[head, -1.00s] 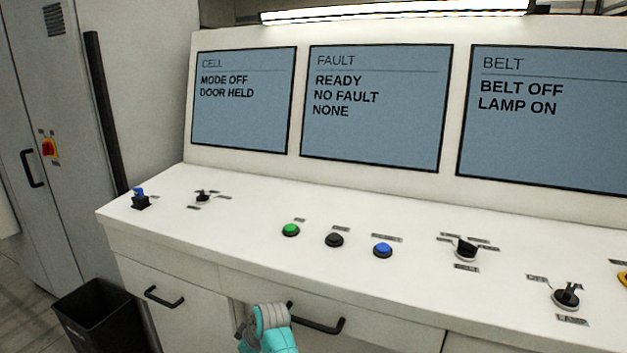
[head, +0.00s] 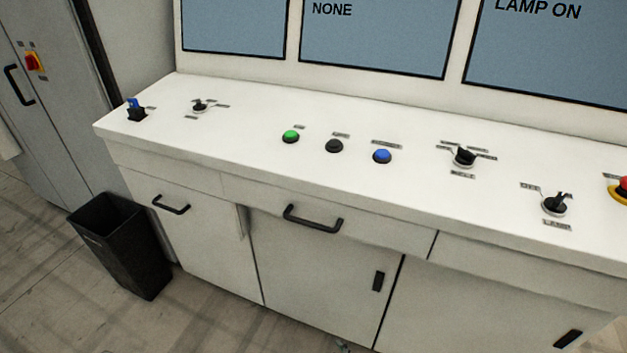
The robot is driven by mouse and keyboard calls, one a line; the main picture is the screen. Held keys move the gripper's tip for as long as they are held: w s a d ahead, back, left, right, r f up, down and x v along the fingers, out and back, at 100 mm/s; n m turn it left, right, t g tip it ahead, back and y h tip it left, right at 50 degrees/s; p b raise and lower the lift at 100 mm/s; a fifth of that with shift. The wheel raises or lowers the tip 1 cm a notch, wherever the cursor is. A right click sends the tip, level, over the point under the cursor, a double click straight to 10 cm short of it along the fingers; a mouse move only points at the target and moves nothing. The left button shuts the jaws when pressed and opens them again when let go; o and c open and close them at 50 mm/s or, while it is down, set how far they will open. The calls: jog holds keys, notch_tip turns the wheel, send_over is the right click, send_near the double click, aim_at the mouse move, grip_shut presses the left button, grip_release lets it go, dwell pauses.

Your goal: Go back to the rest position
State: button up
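My gripper is not in view in the head view. Only a tiny bit of something greyish shows at the bottom edge, and I cannot tell what it is. The white control desk (head: 235,130) stands in front of me. Its sloped top carries a green button (head: 291,137), a black button (head: 334,146), a blue button (head: 382,156), a belt selector knob (head: 464,157) and a lamp selector knob (head: 555,204). Nothing touches these controls.
A red emergency button (head: 623,188) on a yellow base is at the right edge. A blue-topped key switch (head: 136,110) and a small selector (head: 199,106) are at the left. A black bin (head: 128,250) stands on the floor beside the desk. Drawer handles (head: 313,219) stick out in front.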

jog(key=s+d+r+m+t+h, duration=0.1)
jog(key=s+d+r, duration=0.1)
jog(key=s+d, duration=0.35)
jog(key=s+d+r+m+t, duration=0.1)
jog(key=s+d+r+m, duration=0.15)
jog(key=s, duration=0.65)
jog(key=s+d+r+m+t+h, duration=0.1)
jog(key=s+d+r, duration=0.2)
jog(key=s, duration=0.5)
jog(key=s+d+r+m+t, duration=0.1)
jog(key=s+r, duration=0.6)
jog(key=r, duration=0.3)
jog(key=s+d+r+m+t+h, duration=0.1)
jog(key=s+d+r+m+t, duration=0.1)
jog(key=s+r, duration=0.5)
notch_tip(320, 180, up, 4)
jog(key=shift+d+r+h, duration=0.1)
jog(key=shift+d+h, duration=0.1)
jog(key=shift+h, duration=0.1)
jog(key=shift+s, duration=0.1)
